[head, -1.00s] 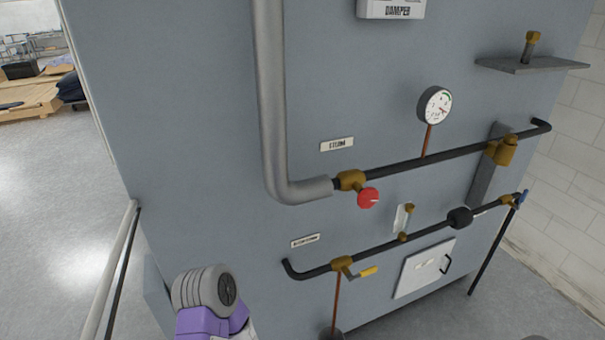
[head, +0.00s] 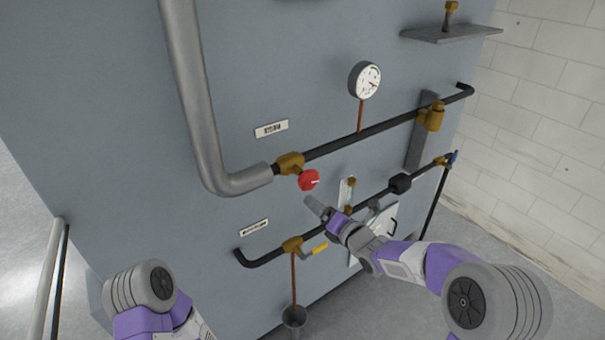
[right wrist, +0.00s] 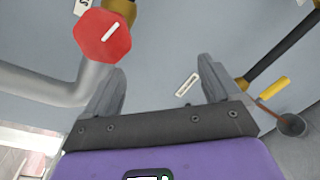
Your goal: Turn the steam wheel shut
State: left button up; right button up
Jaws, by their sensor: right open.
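The red steam wheel (head: 309,180) sits on a brass valve (head: 290,163) on the upper black pipe, beside the end of the grey insulated pipe. A small label plate (head: 271,129) is above it. My right gripper (head: 318,206) is just below the wheel in the head view, apart from it. In the right wrist view the wheel (right wrist: 102,37) shows as a red knob with a white mark at the upper left, beyond the left finger. The right gripper (right wrist: 160,88) is open with nothing between its fingers. My left gripper is not visible; only part of my left arm shows.
A pressure gauge (head: 365,80) stands above the upper pipe. A lower pipe carries a yellow-handled valve (head: 319,249), which also shows in the right wrist view (right wrist: 274,88). A blue handle (head: 455,156) is at its right end. A shelf (head: 450,33) juts out at upper right.

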aim_at(311, 182)
jog(key=r+n, duration=0.1)
jog(key=r, duration=0.1)
jog(key=r+n+y, duration=0.1)
jog(key=r+n, duration=0.1)
jog(key=a+r+n, duration=0.1)
jog(key=r, duration=0.1)
jog(key=shift+w+a+r+n+t+y, duration=0.1)
jog(key=shift+w+r+n+t+y, duration=0.05)
jog(key=shift+w+n+t+y, duration=0.15)
jog(key=shift+w+a+r, duration=0.1)
jog(key=shift+w+a, duration=0.1)
jog(key=p+x, duration=0.2)
jog(key=x, duration=0.4)
jog(key=shift+w+a, duration=0.25)
jog(key=shift+w, duration=0.05)
